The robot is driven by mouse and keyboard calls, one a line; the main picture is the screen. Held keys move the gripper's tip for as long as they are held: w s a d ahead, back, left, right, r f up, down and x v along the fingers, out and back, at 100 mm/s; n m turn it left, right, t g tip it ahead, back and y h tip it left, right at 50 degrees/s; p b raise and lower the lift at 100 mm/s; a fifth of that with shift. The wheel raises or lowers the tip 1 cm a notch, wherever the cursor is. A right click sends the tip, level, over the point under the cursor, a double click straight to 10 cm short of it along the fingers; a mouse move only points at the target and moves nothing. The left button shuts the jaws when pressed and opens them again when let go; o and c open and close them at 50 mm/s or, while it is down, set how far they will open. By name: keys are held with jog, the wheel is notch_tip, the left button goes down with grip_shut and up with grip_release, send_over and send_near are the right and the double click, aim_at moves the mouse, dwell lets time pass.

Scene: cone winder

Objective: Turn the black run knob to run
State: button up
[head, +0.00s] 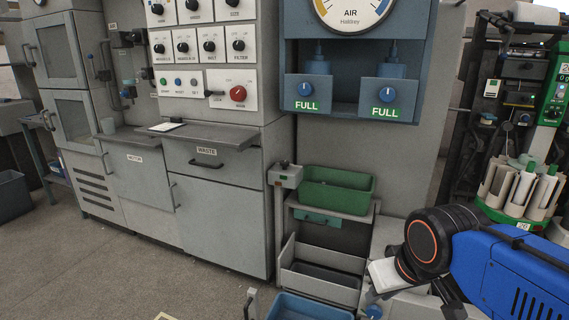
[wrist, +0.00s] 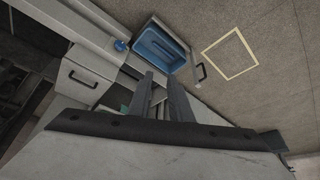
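Several black knobs sit on the white control plates of the grey cabinet in the head view, such as the one above the FILTER label (head: 238,45). A small black lever switch (head: 208,93) sits left of a red knob (head: 238,93) on the lower plate. The small labels are too blurred to tell which one is the run knob. My gripper (wrist: 160,79) shows two grey fingers apart with nothing between them, pointing over the floor and a blue bin. It is far below and right of the control plates. Its fingers are not clear in the head view.
A blue bin (wrist: 161,50) and a yellow floor outline (wrist: 229,54) show in the wrist view. A green tray (head: 336,190) stands on a rack right of the cabinet. The WASTE shelf (head: 211,139) juts out below the plates. Open floor lies at left.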

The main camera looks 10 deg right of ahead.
jog(key=o, duration=0.6)
jog(key=w, duration=0.3)
jog(key=shift+w+d+r+t, duration=0.1)
jog(key=shift+d+r+t, duration=0.05)
jog(key=shift+r+t, duration=0.15)
jog(key=shift+o, duration=0.2)
jog(key=n+t+y, duration=0.2)
jog(key=t+y, duration=0.1)
jog(key=t, duration=0.9)
send_near(286, 164)
jog(key=w, duration=0.4)
jog(key=w+a, duration=0.1)
jog(key=w, duration=0.3)
jog(key=w+a, duration=0.1)
jog(key=w, duration=0.3)
jog(key=shift+f, duration=0.1)
jog(key=shift+s, duration=0.1)
jog(key=c, duration=1)
